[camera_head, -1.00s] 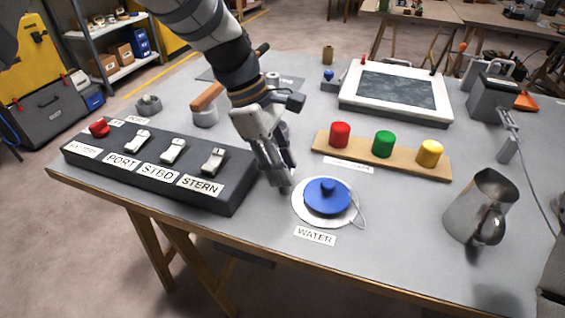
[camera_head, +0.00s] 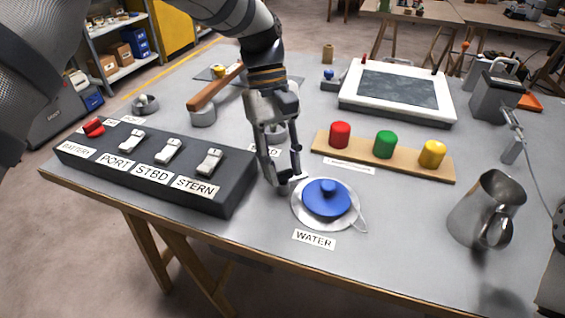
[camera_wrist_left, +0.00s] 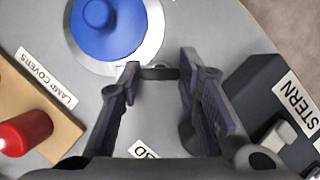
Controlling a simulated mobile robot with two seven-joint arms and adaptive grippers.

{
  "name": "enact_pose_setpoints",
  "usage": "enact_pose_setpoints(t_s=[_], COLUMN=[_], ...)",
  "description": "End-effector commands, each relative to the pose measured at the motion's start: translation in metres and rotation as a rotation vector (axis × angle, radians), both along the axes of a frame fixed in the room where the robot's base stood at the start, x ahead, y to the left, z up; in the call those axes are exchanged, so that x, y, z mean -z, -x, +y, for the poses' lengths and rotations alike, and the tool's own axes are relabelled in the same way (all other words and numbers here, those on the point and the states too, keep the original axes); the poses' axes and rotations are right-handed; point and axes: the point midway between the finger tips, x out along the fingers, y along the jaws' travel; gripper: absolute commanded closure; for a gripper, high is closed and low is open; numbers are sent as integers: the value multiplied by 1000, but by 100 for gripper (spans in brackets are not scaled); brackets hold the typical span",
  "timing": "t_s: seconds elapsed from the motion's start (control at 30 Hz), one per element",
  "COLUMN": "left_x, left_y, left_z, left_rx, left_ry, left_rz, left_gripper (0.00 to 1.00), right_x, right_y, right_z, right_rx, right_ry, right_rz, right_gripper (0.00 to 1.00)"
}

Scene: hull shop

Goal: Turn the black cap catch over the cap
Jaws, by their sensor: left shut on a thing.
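The blue cap (camera_head: 326,197) sits on a round pale flange (camera_head: 299,212) behind the WATER label, and it shows at the top of the left wrist view (camera_wrist_left: 106,28). My left gripper (camera_head: 287,184) points down at the left edge of the flange, beside the cap. In the left wrist view, the black cap catch (camera_wrist_left: 158,72) shows as a short dark bar between the fingertips, at the flange rim and off the cap. The gripper is shut on it. In the head view the fingers largely hide the catch. My right gripper is not in view.
A dark switch box (camera_head: 235,185) stands close left of the gripper. A wooden strip (camera_head: 315,145) with red, green and yellow lamp covers lies behind the cap. A metal jug (camera_head: 485,208) stands right. A thin wire loop (camera_head: 361,218) lies beside the flange.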

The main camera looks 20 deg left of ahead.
Motion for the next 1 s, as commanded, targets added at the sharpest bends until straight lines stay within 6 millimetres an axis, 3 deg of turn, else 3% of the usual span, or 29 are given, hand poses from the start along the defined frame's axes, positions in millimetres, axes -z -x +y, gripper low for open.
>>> enact_pose_setpoints(t_s=[0.6,1.0], left_x=[3,2], left_y=[-1,-1], left_z=[-3,-4], left_rx=[551,749], left_ry=[-1,0], left_rz=[4,3], left_gripper=[96,96], right_x=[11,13], right_y=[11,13], right_z=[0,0], right_rx=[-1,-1], right_ry=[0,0], right_rz=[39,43], right_gripper=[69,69])
